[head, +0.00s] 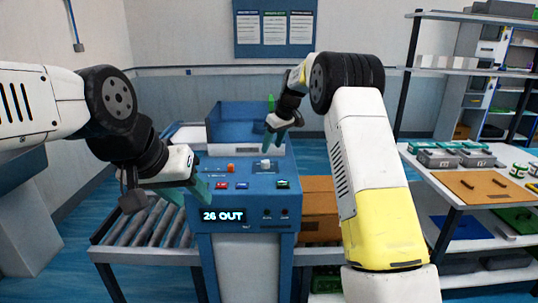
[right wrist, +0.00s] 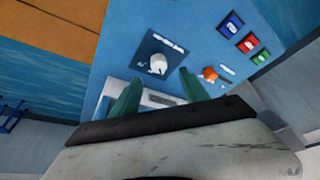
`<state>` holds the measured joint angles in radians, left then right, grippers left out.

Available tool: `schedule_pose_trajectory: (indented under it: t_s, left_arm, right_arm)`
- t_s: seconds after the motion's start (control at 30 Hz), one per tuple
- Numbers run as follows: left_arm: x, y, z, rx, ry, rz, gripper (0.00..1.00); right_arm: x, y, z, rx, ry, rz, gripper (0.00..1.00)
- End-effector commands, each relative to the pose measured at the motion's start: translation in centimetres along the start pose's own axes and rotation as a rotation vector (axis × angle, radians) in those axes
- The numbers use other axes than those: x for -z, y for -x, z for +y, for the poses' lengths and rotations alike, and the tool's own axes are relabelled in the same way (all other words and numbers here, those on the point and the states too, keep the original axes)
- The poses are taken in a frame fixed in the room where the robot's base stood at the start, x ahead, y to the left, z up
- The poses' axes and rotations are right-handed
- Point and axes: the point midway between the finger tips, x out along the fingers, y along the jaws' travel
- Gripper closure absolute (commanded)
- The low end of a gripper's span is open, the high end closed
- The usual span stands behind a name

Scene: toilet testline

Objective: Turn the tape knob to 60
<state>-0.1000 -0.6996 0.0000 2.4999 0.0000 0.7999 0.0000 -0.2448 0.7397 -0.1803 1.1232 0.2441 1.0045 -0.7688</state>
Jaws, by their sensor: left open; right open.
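A white knob (head: 265,163) sits on a dark square plate on the blue machine's top panel. In the right wrist view the white knob (right wrist: 158,65) has a small dark mark near its lower edge. The lettering beside it is too small to read. The machine's display (head: 223,215) reads "26 OUT". My right gripper (head: 273,140) is open above and behind the white knob, apart from it. In the right wrist view its green fingers (right wrist: 160,90) point toward the knob with nothing between them. My left gripper (head: 188,196) is open and empty at the panel's left edge.
An orange knob (head: 231,167) stands left of the white one. Red, blue and green buttons (head: 242,185) line the panel's front. A roller conveyor (head: 145,238) runs at the left. A bench with boxes (head: 465,185) stands at the right.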

Motion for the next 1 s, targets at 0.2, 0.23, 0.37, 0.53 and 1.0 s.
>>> schedule_pose_trajectory:
  t_s: [0.2,0.23,0.37,0.53,1.0]
  left_arm:
    - [0.0,0.0,0.0,0.000,0.000,0.000,0.58]
    - [0.0,0.0,0.0,0.000,0.000,0.000,0.58]
    - [0.0,0.0,0.0,0.000,0.000,0.000,0.58]
    - [0.0,0.0,0.0,0.000,0.000,0.000,0.58]
    - [0.0,0.0,0.0,0.000,0.000,0.000,0.58]
  right_arm:
    - [0.3,-2.3,0.0,0.004,0.015,-0.005,0.47]
    - [0.3,-2.7,0.0,0.005,0.014,-0.005,0.47]
    - [0.2,-4.9,-0.1,0.004,0.015,-0.006,0.47]
    - [0.2,-7.3,0.0,0.003,0.013,-0.004,0.47]
    - [0.3,-8.5,0.0,0.002,0.012,-0.002,0.53]
